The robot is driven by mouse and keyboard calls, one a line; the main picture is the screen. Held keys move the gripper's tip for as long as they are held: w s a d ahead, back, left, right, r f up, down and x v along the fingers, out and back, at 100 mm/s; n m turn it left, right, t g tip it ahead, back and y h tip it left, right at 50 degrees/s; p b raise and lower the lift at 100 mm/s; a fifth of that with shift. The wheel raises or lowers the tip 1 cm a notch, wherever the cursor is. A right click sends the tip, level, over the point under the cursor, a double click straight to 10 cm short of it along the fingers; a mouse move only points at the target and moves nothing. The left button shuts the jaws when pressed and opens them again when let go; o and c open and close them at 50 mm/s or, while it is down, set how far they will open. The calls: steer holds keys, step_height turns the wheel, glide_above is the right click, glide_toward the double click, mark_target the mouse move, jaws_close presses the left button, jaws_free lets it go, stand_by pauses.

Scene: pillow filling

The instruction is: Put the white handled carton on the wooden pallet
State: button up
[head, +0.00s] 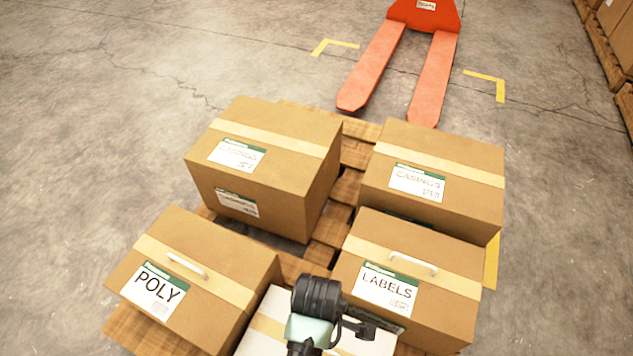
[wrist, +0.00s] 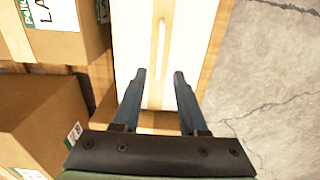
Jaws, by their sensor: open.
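The white handled carton (head: 258,335) is at the bottom middle of the head view, between two brown cartons at the near edge of the wooden pallet (head: 355,152). My arm covers part of it. In the wrist view the white carton (wrist: 130,45) shows a tan tape strip and a pale handle (wrist: 161,48). My gripper (wrist: 160,74) is open and empty, its fingers above the carton, one to each side of the handle's line. Pallet boards show beside the carton; its underside is hidden. The fingers are hidden in the head view.
The POLY carton (head: 190,275) is left of the white carton and the LABELS carton (head: 415,275) right. Two CASINGS cartons, left (head: 265,150) and right (head: 435,175), stand farther back. An orange pallet jack (head: 425,15) is behind. Concrete floor is clear at left.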

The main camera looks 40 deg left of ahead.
steer(key=shift+r, duration=0.5)
